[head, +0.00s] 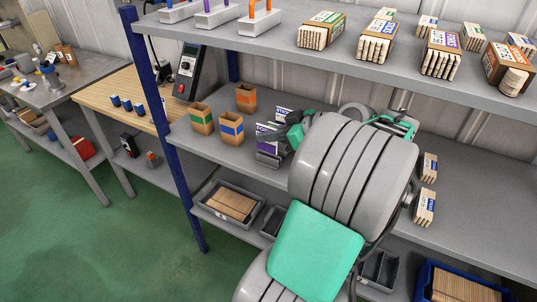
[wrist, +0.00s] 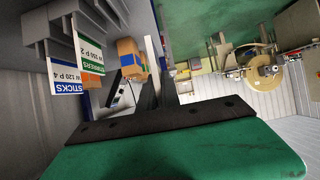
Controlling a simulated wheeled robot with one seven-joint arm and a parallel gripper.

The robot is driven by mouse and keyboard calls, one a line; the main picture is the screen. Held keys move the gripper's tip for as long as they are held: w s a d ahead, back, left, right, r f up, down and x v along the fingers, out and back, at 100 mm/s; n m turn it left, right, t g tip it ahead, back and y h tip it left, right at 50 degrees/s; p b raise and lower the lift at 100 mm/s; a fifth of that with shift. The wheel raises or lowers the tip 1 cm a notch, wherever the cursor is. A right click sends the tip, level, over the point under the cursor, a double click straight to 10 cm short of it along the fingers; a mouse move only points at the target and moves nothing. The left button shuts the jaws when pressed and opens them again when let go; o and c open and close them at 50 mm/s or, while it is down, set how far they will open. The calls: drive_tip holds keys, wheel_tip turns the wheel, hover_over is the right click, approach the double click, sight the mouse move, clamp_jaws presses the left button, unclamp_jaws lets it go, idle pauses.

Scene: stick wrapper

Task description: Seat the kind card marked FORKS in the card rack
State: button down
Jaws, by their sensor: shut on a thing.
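My gripper (head: 285,141) is at the middle shelf, mostly hidden behind my own arm in the head view. In the wrist view its dark fingers (wrist: 159,80) are close together, with a pale thin edge between them. A white card with a purple band (head: 265,137), taken as the FORKS card, stands at the fingertips; its lettering is only partly legible. The grey card rack (head: 267,160) is just below it; I cannot tell whether they touch. The rack also shows at the wrist view's left (wrist: 62,22), with a blue STICKS card (wrist: 66,78) and a green STIRRERS card (wrist: 90,50).
A blue post (head: 158,85) edges the shelf. The upper shelf (head: 400,72) with bundled sticks overhangs. Bundles (head: 425,207) lie to the right.

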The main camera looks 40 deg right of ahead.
drive_tip(key=w+d+f, duration=0.1)
drive_tip(key=f, duration=0.1)
drive_tip(key=w+d+f, duration=0.1)
drive_tip(key=w+f, duration=0.1)
drive_tip(key=w+d+f, duration=0.1)
drive_tip(key=d+f, duration=0.1)
drive_tip(key=shift+w+f+p, duration=0.2)
drive_tip(key=shift+w+p, duration=0.1)
drive_tip(key=shift+p, duration=0.1)
wheel_tip(320, 180, down, 3)
drive_tip(key=shift+d+r+p, duration=0.1)
drive_tip(key=shift+r+p, duration=0.1)
drive_tip(key=shift+p, duration=0.2)
drive_tip(key=shift+f, duration=0.35)
drive_tip(key=c, duration=2)
unclamp_jaws()
drive_tip(key=shift+b, duration=0.3)
drive_tip(key=o, duration=0.4)
drive_tip(key=shift+o, duration=0.2)
drive_tip(key=shift+r, duration=0.1)
